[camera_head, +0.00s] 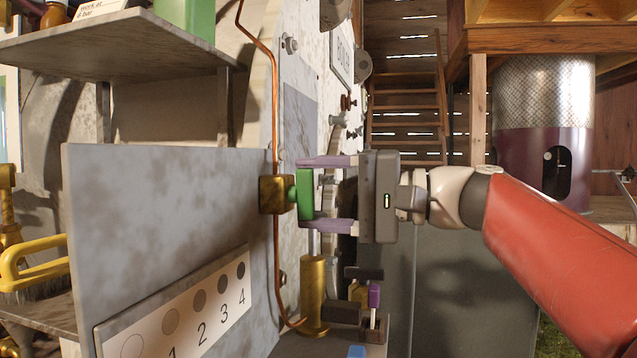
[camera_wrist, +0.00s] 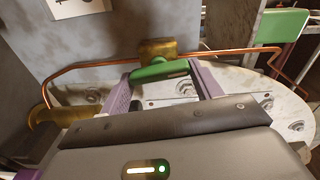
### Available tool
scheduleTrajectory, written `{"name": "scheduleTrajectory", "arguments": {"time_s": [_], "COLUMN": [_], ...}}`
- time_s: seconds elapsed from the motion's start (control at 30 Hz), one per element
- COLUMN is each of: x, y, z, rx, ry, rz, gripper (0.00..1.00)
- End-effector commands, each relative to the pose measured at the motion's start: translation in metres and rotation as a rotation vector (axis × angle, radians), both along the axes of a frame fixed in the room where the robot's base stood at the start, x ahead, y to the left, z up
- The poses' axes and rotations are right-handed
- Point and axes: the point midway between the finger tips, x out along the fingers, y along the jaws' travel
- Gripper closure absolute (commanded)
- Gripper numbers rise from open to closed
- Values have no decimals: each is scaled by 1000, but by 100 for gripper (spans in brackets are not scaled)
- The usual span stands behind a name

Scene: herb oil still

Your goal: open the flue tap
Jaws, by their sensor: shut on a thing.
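The tap has a green handle (camera_head: 305,193) on a brass body (camera_head: 275,194), set on a thin copper pipe (camera_head: 277,240). My gripper (camera_head: 312,193) reaches in from the right, and its two purple fingers lie above and below the green handle. It is shut on the handle. In the wrist view the green handle (camera_wrist: 160,71) lies between the fingertips of my gripper (camera_wrist: 163,75), with the brass body (camera_wrist: 157,48) just beyond it. Whether this is the flue tap I cannot tell from any label.
A grey panel (camera_head: 165,200) with a numbered strip (camera_head: 185,310) stands left of the tap. A brass cylinder (camera_head: 314,290) stands just below my gripper. A shelf (camera_head: 120,45) is at upper left, and a yellow-handled brush (camera_head: 35,268) at lower left. Wooden stairs (camera_head: 405,105) are behind.

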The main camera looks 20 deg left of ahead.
Motion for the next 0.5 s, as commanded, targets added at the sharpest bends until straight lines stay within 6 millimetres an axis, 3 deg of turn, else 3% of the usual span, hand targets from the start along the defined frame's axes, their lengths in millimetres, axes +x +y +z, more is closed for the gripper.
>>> {"name": "scheduleTrajectory", "arguments": {"time_s": [0.5], "x": [1], "y": [0], "z": [-1], "rx": [-10], "ry": [180], "rz": [-1], "gripper": [59]}}
